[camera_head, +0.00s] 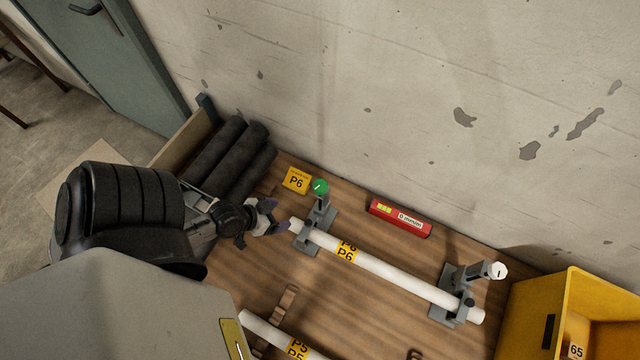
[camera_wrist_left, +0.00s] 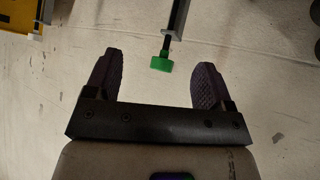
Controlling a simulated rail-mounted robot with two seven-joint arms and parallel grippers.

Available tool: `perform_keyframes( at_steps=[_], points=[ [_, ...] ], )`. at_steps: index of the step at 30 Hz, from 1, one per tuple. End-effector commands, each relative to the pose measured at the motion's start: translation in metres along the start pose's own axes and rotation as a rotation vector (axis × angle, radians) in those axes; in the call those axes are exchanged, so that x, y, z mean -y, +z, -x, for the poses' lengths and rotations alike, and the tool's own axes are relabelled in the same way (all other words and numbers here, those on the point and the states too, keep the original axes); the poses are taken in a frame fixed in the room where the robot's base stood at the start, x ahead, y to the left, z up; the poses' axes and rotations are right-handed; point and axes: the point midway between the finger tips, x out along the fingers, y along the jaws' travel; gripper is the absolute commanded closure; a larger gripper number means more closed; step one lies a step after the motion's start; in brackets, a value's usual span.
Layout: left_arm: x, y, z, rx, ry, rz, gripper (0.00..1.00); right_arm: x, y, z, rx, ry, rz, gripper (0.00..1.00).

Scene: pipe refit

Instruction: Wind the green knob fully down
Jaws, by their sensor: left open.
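The green knob (camera_head: 319,187) sits on top of a grey clamp (camera_head: 314,224) that stands around the left end of a white pipe (camera_head: 385,270) labelled P6. My left gripper (camera_head: 272,217) is just left of the clamp, apart from it, open and empty. In the left wrist view the green knob (camera_wrist_left: 161,63) shows beyond the fingertips, roughly midway between the two open fingers (camera_wrist_left: 157,82). The knob does not appear to touch either finger. My right gripper is not in view.
A red level (camera_head: 400,217) lies by the wall. A second clamp with a white knob (camera_head: 496,270) holds the pipe's right end. Dark tubes (camera_head: 228,160) lie behind the gripper. A yellow bin (camera_head: 545,300) stands at right.

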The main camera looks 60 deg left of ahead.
Motion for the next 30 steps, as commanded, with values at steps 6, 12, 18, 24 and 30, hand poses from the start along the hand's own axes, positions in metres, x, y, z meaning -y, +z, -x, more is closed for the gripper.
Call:
perform_keyframes(
  at_steps=[6,12,18,24,30],
  points=[
    [0.008,-0.04,0.005,-0.269,-0.047,-0.009,0.24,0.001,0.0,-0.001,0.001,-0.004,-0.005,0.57],
    [0.012,-0.056,0.007,-0.363,-0.082,-0.054,0.24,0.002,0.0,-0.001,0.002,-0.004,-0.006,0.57],
    [0.013,-0.065,-0.015,-0.364,-0.084,-0.067,0.24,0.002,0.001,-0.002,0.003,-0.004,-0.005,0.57],
    [0.016,-0.078,-0.051,-0.362,-0.083,-0.066,0.24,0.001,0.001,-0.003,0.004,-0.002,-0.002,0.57],
    [0.018,-0.09,-0.083,-0.36,-0.083,-0.068,0.24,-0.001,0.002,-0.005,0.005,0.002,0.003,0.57]
  ],
)
